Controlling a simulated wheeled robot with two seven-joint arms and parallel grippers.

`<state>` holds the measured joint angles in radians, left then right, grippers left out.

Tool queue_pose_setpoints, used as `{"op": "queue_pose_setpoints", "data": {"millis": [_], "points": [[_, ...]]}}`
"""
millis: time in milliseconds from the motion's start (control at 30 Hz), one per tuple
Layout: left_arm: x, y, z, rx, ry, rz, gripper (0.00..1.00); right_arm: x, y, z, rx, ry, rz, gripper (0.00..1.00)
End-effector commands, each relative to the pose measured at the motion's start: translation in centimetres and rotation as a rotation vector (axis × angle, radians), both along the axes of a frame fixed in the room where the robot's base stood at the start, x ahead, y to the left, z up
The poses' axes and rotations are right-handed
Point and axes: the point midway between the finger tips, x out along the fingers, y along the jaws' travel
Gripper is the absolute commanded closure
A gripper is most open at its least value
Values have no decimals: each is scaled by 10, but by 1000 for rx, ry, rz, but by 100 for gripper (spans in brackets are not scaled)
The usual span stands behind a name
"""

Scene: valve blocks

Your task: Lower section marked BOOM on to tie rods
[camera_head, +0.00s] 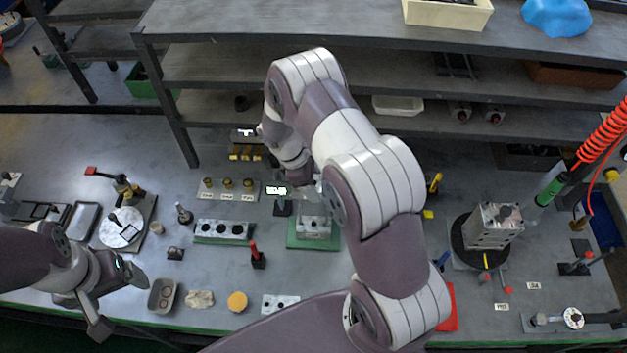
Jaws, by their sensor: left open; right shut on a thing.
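My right gripper (312,196) hangs down from the arm at the middle of the bench, partly hidden by my own arm. It is shut on a grey metal valve section (313,226), which is at a green pad (297,242). I cannot tell whether the section touches the pad. No BOOM marking is readable on it, and tie rods cannot be made out there. My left gripper (118,302) is open and empty at the lower left, above the bench's front edge. Another grey metal block (493,226) stands on a round black base at the right.
A block with several round holes (222,230) lies left of the pad. A grey tray (162,295) and yellow disc (237,301) lie in front. Shelves (390,65) rise behind. A red coiled hose (603,135) hangs at right.

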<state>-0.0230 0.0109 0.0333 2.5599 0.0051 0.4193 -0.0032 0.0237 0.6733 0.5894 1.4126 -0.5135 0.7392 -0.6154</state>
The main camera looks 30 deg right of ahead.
Motion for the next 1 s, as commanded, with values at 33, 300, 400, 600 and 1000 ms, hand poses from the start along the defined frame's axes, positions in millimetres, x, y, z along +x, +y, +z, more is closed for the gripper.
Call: {"op": "queue_pose_setpoints", "data": {"millis": [33,300,400,600,1000], "points": [[0,0,-9,0,0,0,13,0,0,-10,0,0,0,84],[0,0,-30,0,0,0,13,0,0,-37,0,0,0,84],[0,0,-31,0,0,0,13,0,0,-39,0,-1,0,84],[0,0,-29,0,0,0,13,0,0,-38,-1,-1,-1,84],[0,0,-30,0,0,0,13,1,1,-38,-1,-1,-1,84]]}}
